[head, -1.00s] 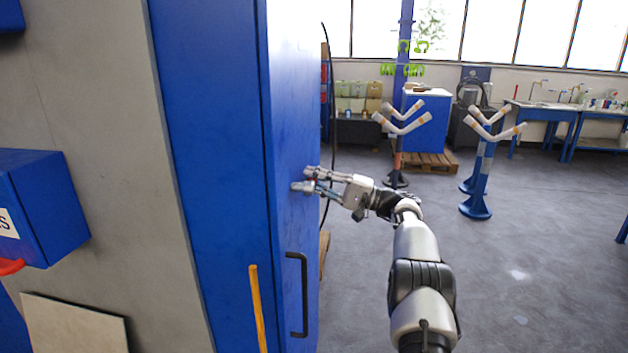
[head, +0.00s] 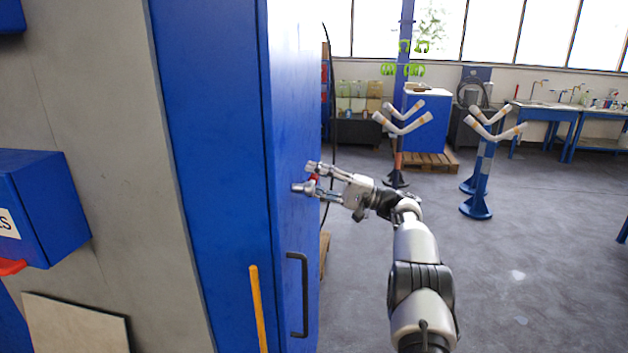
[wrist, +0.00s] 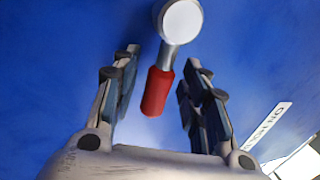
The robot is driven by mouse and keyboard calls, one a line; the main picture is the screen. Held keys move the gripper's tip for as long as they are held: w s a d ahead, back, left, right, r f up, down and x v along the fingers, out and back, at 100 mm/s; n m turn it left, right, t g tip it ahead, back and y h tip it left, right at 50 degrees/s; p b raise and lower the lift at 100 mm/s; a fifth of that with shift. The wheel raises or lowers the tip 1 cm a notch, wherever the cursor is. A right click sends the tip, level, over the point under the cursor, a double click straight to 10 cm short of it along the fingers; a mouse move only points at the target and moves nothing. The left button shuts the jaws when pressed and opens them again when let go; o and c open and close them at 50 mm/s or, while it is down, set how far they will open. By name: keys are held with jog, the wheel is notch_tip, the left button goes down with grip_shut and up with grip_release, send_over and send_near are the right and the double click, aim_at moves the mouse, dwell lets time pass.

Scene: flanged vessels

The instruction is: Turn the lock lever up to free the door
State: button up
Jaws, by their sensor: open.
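The lock lever (wrist: 166,68) shows in the wrist view, with a round pale hub at the top and a red grip (wrist: 157,92) hanging down, slightly to the left. My gripper (wrist: 160,75) is open, with one finger on each side of the red grip and a gap to both. In the head view my gripper (head: 308,179) is at the face of the blue door (head: 296,220), and a bit of the red grip (head: 314,178) shows between its fingers. The door looks shut.
A black handle (head: 300,295) stands out from the door below my gripper. A yellow bar (head: 257,308) is on the cabinet's near side. Blue stands with white arms (head: 482,170) are on the floor to the right.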

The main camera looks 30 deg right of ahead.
jog(key=v, duration=0.7)
jog(key=shift+s+d, duration=0.15)
jog(key=shift+d, duration=0.05)
jog(key=shift+f, duration=0.1)
dwell(0.4)
